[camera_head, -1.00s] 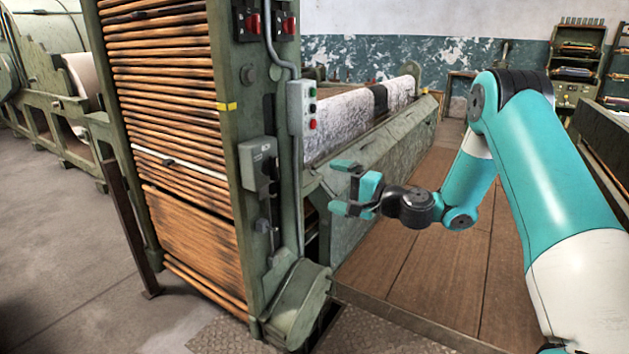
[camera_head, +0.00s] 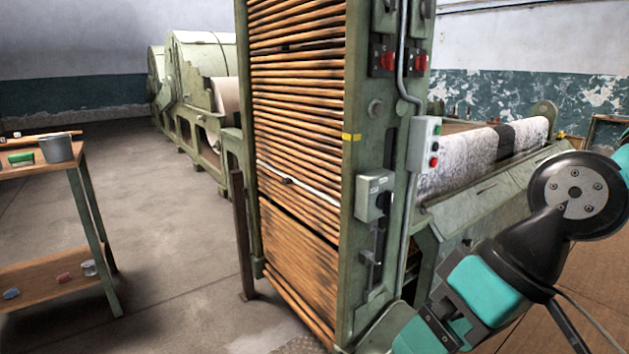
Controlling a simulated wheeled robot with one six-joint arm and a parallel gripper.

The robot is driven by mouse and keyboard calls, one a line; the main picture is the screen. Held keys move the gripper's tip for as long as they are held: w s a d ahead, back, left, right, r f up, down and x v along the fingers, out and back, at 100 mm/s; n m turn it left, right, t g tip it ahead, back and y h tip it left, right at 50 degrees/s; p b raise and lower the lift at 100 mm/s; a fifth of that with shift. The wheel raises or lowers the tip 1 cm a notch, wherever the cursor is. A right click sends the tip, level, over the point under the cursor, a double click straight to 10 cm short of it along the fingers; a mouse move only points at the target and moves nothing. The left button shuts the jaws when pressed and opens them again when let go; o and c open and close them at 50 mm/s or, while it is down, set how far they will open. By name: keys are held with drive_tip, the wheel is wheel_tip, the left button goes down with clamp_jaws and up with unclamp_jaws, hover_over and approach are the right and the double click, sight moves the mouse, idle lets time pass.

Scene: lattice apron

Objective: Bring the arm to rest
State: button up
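My arm is at the lower right, folded close to the camera, with its black and grey round joint large at the right edge. My gripper (camera_head: 440,322), with teal and dark parts, is low in the picture, in front of the lower right part of the green lattice machine (camera_head: 362,140). The bottom edge cuts part of it off, so I cannot tell how far apart its fingers are. I see nothing held in it.
The machine's wooden slat lattice (camera_head: 300,150) stands upright in the middle. A control box (camera_head: 424,144) and a switch box (camera_head: 374,194) are on its side. A wooden table (camera_head: 78,168) with a grey bucket (camera_head: 56,148) stands at left. Concrete floor lies open between.

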drive_tip(key=s+d+n+h, duration=0.1)
drive_tip(key=s+d+h, duration=0.1)
drive_tip(key=s, duration=0.3)
wheel_tip(320, 180, up, 17)
drive_tip(key=p, duration=1.7)
drive_tip(key=shift+w, duration=0.25)
drive_tip(key=shift+r, duration=0.1)
